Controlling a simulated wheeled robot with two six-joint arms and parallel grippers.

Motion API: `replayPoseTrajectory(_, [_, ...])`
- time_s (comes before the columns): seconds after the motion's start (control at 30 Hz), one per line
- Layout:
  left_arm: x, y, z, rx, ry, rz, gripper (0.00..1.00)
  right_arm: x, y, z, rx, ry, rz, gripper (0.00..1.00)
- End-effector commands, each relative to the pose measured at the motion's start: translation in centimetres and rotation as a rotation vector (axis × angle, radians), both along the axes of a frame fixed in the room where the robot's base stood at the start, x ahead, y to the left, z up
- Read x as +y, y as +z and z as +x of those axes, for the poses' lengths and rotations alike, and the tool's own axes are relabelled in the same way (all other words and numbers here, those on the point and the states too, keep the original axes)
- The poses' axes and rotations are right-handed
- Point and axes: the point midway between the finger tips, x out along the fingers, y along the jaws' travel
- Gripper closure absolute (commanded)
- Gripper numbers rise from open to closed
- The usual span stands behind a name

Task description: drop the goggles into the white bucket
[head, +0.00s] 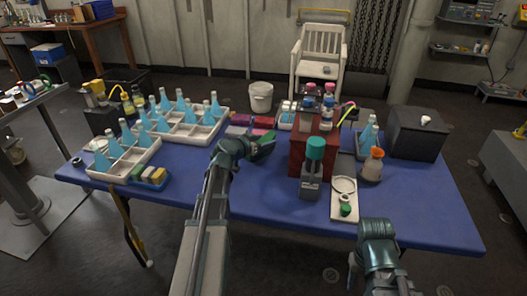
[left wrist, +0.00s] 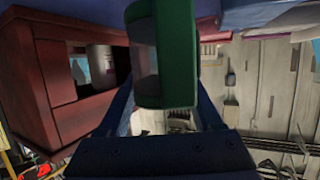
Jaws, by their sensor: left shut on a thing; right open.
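My left gripper (head: 248,147) is shut on the green goggles (head: 263,146) above the blue table's middle. In the left wrist view the goggles (left wrist: 178,50) show a green frame and a dark lens between my fingers. The white bucket (head: 260,100) stands beyond the table's far edge, almost straight behind the goggles, with its open rim up. It is apart from the goggles. My right gripper (head: 376,232) is open near the table's front right edge.
A red wooden box (head: 298,158) with bottles on top stands just right of the goggles; it also fills the left of the left wrist view (left wrist: 35,100). White crates (head: 125,162) of blue flasks stand left. A white chair (head: 318,60) is behind the table. The front left tabletop is clear.

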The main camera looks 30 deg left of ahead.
Motion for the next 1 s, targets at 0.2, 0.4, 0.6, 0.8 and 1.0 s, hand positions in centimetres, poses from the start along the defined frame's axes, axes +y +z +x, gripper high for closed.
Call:
replayPoseTrajectory(0.2, [0.0,-3.2,0.0,0.000,0.000,0.000,0.90,0.0,-3.2,0.0,0.000,0.000,0.000,0.50])
replayPoseTrajectory(0.4, [0.0,-3.1,0.0,0.000,0.000,0.000,0.90,0.0,-3.1,0.0,0.000,0.000,0.000,0.50])
replayPoseTrajectory(0.6, [0.0,-3.4,0.0,0.000,0.000,0.000,0.90,0.0,-3.4,0.0,0.000,0.000,0.000,0.50])
replayPoseTrajectory(0.8, [0.0,-3.3,0.0,0.000,0.000,0.000,0.05,0.0,-3.3,0.0,0.000,0.000,0.000,0.50])
replayPoseTrajectory(1.0, [0.0,-3.3,0.0,0.000,0.000,0.000,0.03,0.0,-3.3,0.0,0.000,0.000,0.000,0.50])
